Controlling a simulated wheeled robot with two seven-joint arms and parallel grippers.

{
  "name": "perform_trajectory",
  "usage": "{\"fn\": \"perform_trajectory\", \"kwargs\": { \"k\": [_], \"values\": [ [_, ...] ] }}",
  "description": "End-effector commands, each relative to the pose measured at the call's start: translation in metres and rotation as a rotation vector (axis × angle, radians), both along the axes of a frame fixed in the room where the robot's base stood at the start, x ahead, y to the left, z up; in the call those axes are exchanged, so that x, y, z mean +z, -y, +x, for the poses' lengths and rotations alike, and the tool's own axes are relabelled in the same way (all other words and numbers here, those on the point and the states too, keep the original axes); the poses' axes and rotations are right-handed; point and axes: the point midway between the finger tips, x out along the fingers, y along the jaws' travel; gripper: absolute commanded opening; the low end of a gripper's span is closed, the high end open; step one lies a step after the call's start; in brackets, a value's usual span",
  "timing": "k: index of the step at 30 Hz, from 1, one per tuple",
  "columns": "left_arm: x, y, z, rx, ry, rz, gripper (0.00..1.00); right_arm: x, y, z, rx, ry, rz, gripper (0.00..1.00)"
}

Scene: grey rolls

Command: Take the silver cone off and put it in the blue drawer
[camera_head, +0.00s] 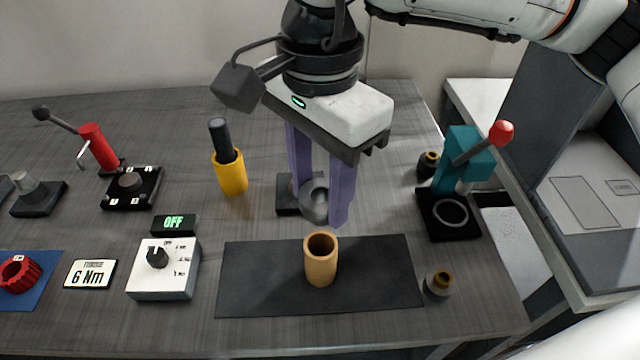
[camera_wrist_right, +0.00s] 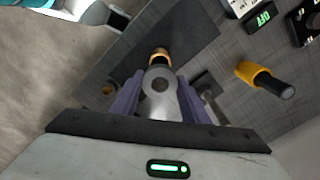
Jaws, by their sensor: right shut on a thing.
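The silver cone (camera_head: 314,204) is between the purple fingers of my right gripper (camera_head: 320,196), which is shut on it. In the right wrist view the silver cone (camera_wrist_right: 160,103) shows between both fingers, with a round hole or dark spot in its face. The gripper holds it behind and above a tan hollow cylinder (camera_head: 320,262) that stands upright on a dark mat (camera_head: 255,280). I cannot tell how far it is from the cylinder. No blue drawer shows in either view. My left gripper is not in view.
A black block (camera_head: 287,196) sits behind the gripper. A yellow holder with a black handle (camera_head: 231,172) and a white dial box (camera_head: 162,272) stand left. A teal lever press (camera_head: 463,165) and a small dark fitting (camera_head: 438,286) stand right. The mat's left part is clear.

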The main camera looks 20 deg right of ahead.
Motion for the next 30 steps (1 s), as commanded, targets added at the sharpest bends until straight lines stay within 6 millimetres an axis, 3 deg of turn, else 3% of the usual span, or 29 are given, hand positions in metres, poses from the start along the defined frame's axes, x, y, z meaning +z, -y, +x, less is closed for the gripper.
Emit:
{"fn": "perform_trajectory", "kwargs": {
  "k": [21, 30],
  "values": [
    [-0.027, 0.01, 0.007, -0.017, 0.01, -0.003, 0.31, -0.045, 0.0, 0.0, 0.0, 0.001, 0.002, 0.1],
    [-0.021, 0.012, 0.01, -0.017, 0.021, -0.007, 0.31, -0.045, 0.0, 0.0, 0.0, 0.002, 0.001, 0.1]
  ]
}}
